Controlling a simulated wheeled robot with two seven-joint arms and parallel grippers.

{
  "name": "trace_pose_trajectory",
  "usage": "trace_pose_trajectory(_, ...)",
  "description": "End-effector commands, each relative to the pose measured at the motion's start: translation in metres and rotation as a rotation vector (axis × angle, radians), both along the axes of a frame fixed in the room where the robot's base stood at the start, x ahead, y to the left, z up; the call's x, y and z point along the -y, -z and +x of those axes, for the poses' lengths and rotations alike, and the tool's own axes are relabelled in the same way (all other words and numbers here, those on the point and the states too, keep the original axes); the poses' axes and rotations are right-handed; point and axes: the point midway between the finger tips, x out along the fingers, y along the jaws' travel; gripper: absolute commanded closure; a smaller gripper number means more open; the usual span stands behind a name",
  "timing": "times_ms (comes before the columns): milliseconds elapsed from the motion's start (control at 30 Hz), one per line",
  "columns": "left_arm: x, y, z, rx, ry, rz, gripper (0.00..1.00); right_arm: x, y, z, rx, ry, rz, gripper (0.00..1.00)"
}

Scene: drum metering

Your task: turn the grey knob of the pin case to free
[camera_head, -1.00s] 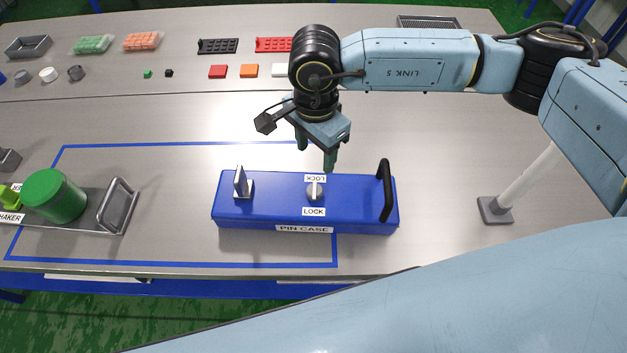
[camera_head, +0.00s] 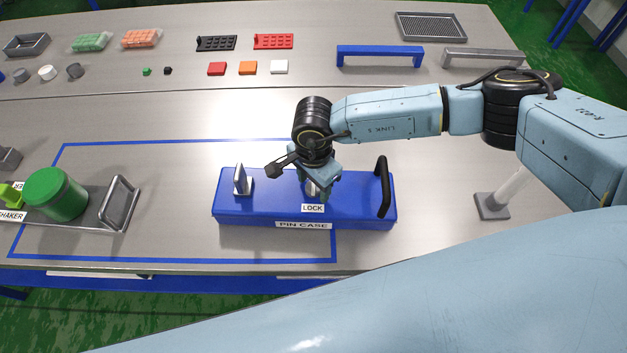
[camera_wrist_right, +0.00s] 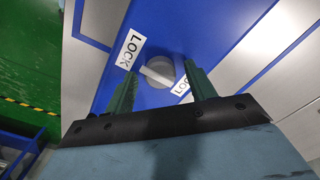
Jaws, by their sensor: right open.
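The blue pin case (camera_head: 350,210) lies on the steel table, with a black handle (camera_head: 383,188) at its right end and an upright grey metal piece (camera_head: 242,181) near its left end. The grey knob (camera_head: 313,188) on its top is mostly hidden by my right gripper in the head view. My left gripper is not in view.
A tray with a green-lidded shaker (camera_head: 55,194) stands at the left. Coloured blocks, racks and small pots line the back. A blue bracket (camera_head: 380,55) and a grey one stand at the back right. A grey post (camera_head: 493,205) stands right of the case.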

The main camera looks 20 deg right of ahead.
Motion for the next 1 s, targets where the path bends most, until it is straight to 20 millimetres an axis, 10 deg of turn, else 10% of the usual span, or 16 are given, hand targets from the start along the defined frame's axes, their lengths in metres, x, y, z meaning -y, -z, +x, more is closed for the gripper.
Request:
trace_pose_trajectory(400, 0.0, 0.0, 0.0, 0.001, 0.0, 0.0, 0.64, 0.0, -0.001, 0.0, 0.0, 0.0, 0.0, 0.9)
trace_pose_trajectory(1000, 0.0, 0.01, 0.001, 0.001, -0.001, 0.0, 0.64, 0.0, 0.001, 0.001, 0.001, 0.236, -0.004, 0.9)
